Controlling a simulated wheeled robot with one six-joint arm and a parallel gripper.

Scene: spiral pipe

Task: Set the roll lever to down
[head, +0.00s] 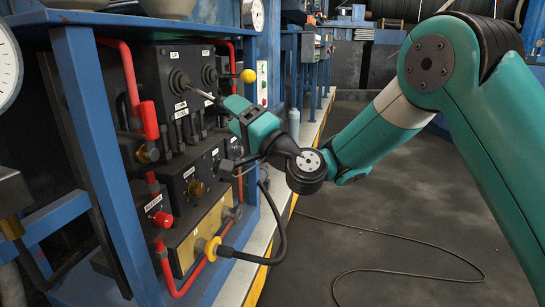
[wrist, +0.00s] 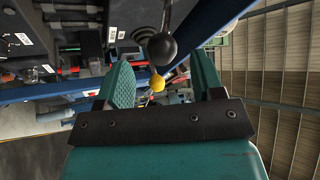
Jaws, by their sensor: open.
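A lever (head: 199,91) sticks out from a round boot on the upper black panel and slopes down to the right, toward my gripper (head: 233,107). I cannot read its label, so I cannot tell for sure that it is the roll lever. In the wrist view, a black ball knob (wrist: 162,47) on a thin rod lies between and just ahead of the two green fingers of my gripper (wrist: 162,72). The fingers are open, with a gap on both sides of the knob. I cannot see them touching it.
A yellow ball knob (head: 248,76) is close beyond my gripper. A blue frame post (head: 95,150) and red pipes (head: 131,80) flank the panel. A red knob (head: 163,219) and a yellow ring (head: 212,248) are lower down. The floor (head: 380,230) at right is clear except for a cable.

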